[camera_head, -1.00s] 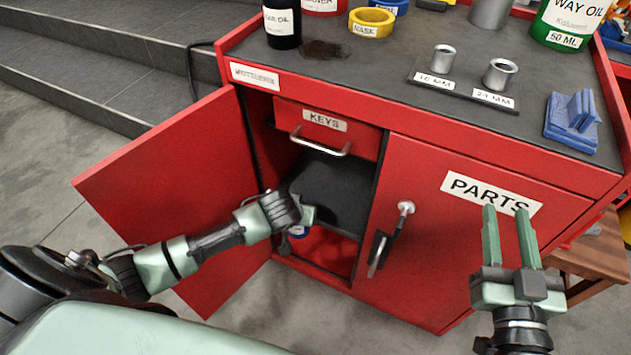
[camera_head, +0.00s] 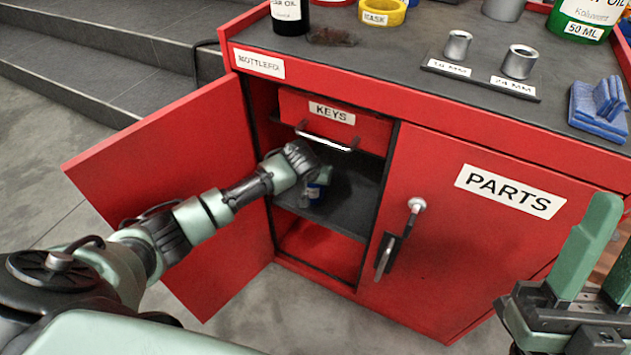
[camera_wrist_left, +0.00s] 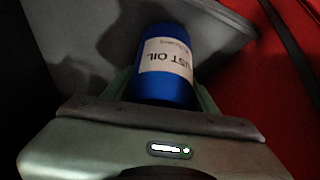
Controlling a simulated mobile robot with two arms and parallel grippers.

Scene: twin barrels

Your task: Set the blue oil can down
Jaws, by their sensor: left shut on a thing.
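My left gripper (camera_head: 320,177) reaches into the open left side of the red cabinet, under the drawer marked KEYS. It is shut on the blue oil can (camera_head: 314,190), which is mostly hidden by the gripper and wrist in the head view. In the left wrist view the blue can (camera_wrist_left: 172,88) sits between the fingers, its white label partly readable as "UST OIL". The can is at the dark middle shelf (camera_head: 347,208); I cannot tell whether its base touches it. My right gripper (camera_head: 606,235) is open and empty in front of the PARTS door, partly out of frame.
The open red door (camera_head: 165,185) stands left of my left arm. The KEYS drawer (camera_head: 335,120) hangs above, its handle sticking out. The lower compartment (camera_head: 322,250) looks empty. The PARTS door (camera_head: 470,240) is closed. Sockets, a yellow roll and bottles stand on the worktop.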

